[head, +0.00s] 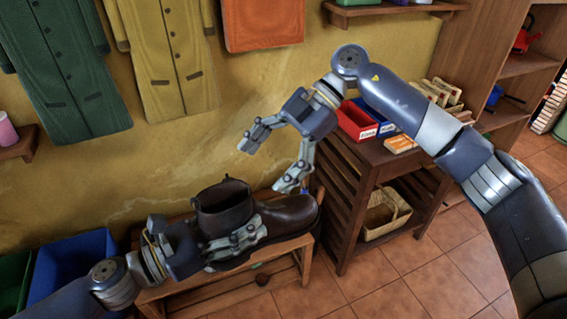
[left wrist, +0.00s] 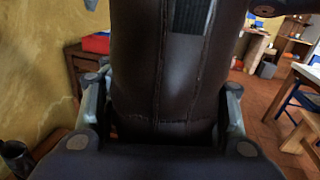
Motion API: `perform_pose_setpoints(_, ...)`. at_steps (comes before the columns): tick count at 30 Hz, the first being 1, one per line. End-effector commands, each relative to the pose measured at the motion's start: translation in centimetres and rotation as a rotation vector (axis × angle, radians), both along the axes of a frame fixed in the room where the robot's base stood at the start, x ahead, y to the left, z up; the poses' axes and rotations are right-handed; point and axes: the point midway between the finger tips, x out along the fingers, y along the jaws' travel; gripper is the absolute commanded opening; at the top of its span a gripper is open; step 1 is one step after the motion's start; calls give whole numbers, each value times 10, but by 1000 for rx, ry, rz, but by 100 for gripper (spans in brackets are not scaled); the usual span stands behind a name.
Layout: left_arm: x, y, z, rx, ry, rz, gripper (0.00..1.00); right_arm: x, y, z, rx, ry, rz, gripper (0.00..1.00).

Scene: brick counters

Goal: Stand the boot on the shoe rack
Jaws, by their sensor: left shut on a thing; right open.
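The dark brown boot (head: 287,216) is upright, toe to the right, over the top of the low wooden shoe rack (head: 283,247) in the head view. I cannot tell whether its sole touches the rack. My left gripper (head: 245,240) is shut on the boot at its shaft and ankle. In the left wrist view the boot's brown leather (left wrist: 160,75) fills the middle, with a gripper finger on each side. My right gripper (head: 268,165) is open and empty, above and behind the boot.
A slatted wooden cabinet (head: 348,205) with red and blue bins (head: 357,121) on top stands right of the rack. A wicker basket (head: 385,214) sits in it. Blue and green bins (head: 72,262) are at left. Coats hang on the yellow wall. Tiled floor is clear at front right.

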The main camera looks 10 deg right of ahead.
Motion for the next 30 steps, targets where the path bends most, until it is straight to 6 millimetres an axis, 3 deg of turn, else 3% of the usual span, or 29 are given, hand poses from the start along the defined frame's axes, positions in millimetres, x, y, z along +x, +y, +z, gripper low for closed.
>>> perform_pose_setpoints(6,0,0,1,-1,-2,-1,15,-15,-22,6,-350,-38,-11,85)
perform_pose_setpoints(14,0,0,1,-1,-2,-1,15,-19,-27,1,-485,-57,-41,85)
perform_pose_setpoints(30,0,0,2,-1,-2,-1,15,-39,3,-83,-478,-55,-40,85)
